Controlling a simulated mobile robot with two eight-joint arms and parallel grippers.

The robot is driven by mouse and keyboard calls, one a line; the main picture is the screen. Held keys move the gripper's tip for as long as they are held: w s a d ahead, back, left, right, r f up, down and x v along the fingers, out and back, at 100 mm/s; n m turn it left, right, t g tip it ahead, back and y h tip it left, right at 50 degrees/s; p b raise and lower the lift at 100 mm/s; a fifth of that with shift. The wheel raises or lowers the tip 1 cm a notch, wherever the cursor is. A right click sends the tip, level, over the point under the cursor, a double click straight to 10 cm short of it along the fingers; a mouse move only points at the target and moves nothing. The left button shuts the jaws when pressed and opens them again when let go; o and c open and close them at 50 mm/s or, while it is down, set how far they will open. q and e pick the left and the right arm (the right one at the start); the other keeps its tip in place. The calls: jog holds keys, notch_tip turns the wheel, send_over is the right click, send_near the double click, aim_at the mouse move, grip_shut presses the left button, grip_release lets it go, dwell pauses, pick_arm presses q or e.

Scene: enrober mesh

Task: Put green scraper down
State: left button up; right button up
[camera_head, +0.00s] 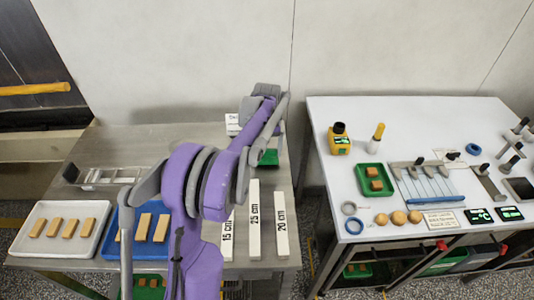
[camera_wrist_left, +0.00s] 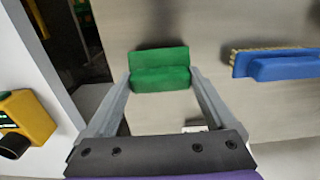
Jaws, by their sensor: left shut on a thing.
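The green scraper (camera_wrist_left: 160,70) is between the two finger tips of my left gripper (camera_wrist_left: 161,78) in the left wrist view. The gripper is shut on it. A dark shadow lies beside it on the grey table surface; whether it touches the table I cannot tell. In the head view a green piece (camera_head: 268,157) shows just right of my left forearm, over the back right part of the grey table (camera_head: 130,140). My arm hides most of the gripper there. My right gripper is not in view.
A blue brush (camera_wrist_left: 278,65) lies right of the scraper in the wrist view. White length bars (camera_head: 254,220), a white tray (camera_head: 62,254) and a blue tray (camera_head: 110,245) occupy the front. A gap separates the grey table from the white table (camera_head: 330,130), which holds a yellow device (camera_head: 339,141).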

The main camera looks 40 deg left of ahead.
pick_arm(q)
jog(key=shift+f, duration=0.75)
jog(key=shift+f, duration=0.1)
jog(key=o, duration=1)
